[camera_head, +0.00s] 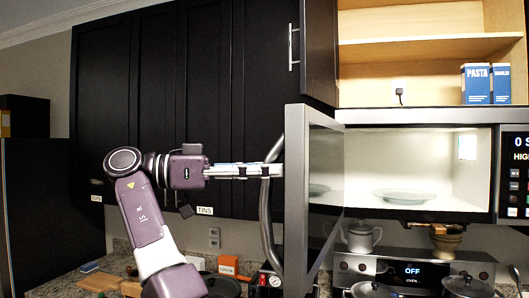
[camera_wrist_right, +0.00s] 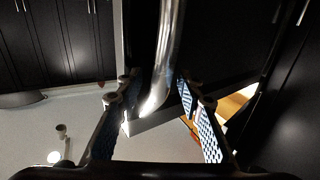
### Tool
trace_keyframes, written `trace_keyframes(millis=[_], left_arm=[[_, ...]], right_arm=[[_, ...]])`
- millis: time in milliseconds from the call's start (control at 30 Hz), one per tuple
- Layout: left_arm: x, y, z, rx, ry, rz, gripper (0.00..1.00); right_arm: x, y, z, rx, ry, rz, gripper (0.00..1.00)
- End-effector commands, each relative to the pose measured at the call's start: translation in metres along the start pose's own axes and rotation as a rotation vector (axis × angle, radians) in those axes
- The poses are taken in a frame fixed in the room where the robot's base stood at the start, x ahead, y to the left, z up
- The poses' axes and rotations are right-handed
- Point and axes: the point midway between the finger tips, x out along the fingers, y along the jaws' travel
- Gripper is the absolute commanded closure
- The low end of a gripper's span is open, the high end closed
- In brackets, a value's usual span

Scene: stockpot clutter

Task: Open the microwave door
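The microwave door (camera_head: 296,190) stands swung wide open toward me, showing the lit cavity (camera_head: 465,150) with a glass plate (camera_head: 404,196) inside. Its curved metal handle (camera_head: 267,225) is on the door's outer face. My right gripper (camera_head: 276,171) is at the upper part of the handle. In the right wrist view the handle (camera_wrist_right: 163,60) runs between the two spread fingers (camera_wrist_right: 157,92); gaps show on both sides, so the gripper looks open around it rather than clamped. My left gripper is not in view.
An open cupboard above holds blue pasta boxes (camera_head: 476,84). Dark cabinets (camera_head: 180,90) fill the wall behind my arm. Below the microwave are a stove panel (camera_head: 411,271), a white teapot (camera_head: 361,237) and pots. Boards (camera_head: 99,282) lie on the counter at left.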

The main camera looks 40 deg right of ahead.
Motion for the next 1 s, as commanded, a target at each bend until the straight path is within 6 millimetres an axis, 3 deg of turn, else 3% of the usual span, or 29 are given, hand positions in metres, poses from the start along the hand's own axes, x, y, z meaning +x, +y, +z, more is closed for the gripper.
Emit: trace_keyframes(millis=[133, 400, 1000], left_arm=[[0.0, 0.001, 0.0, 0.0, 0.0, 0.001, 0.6], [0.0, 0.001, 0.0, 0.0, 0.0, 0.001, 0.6], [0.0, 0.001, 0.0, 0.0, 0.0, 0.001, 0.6]], right_arm=[[-0.001, 0.001, -0.022, 0.0, -0.001, -0.003, 0.66], [-0.001, 0.002, -0.038, -0.003, -0.002, 0.003, 0.66], [-0.002, 0.002, -0.046, 0.002, 0.004, -0.001, 0.66]])
